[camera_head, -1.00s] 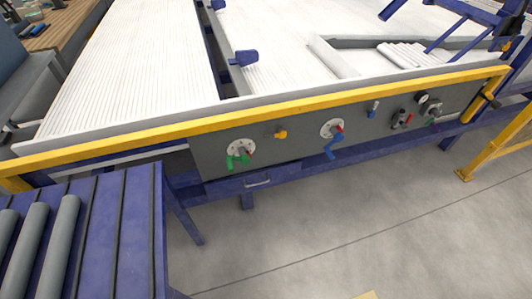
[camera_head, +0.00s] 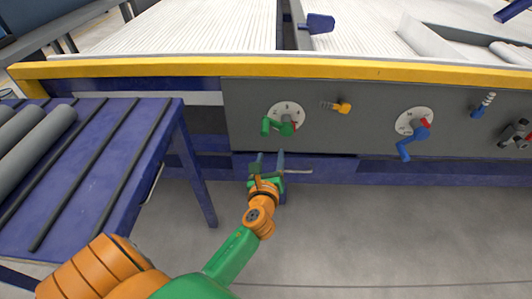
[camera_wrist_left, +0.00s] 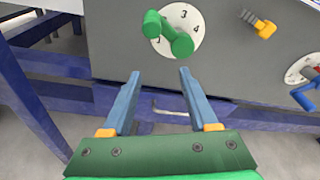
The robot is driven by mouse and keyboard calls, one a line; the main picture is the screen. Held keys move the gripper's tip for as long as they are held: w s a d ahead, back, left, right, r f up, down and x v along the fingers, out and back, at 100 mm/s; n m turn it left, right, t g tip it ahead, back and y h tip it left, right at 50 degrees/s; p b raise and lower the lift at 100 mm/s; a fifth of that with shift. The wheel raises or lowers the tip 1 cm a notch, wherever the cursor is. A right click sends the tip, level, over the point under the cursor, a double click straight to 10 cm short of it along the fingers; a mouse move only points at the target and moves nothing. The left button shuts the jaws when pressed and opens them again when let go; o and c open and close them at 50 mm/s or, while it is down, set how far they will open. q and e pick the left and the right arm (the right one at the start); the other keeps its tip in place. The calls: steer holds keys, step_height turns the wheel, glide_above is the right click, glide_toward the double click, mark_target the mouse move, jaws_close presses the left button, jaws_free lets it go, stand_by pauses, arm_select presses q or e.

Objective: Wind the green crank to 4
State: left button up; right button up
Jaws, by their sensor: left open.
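The green crank (camera_head: 279,126) sits on a white numbered dial (camera_head: 288,110) on the grey panel. In the left wrist view the green crank (camera_wrist_left: 168,33) covers part of the dial (camera_wrist_left: 187,18), where 3, 4 and a 1 show. Its handle knob points left. My left gripper (camera_head: 267,156) is open and empty, just below the crank and apart from it. In the left wrist view its two blue fingers (camera_wrist_left: 157,75) point up towards the crank with a gap between them. My right gripper is not in view.
An orange handle (camera_head: 342,106) and a blue crank (camera_head: 412,140) on its dial are to the right on the panel (camera_head: 370,135). A yellow rail (camera_head: 300,68) runs above. A purple rack (camera_head: 110,150) with grey pipes (camera_head: 30,140) stands left. A drawer handle (camera_head: 298,172) is below.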

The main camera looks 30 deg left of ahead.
mark_target(264, 134)
arm_select(q)
steer(key=r, duration=0.1)
steer(key=a+r+m+y, duration=0.1)
steer(key=a+r+t+y+b, duration=0.1)
steer(key=shift+r+m, duration=0.3)
steer(key=x, duration=0.4)
steer(key=b+x, duration=0.1)
steer(key=x, duration=0.1)
steer(key=shift+w+a+r, duration=0.3)
jaws_close()
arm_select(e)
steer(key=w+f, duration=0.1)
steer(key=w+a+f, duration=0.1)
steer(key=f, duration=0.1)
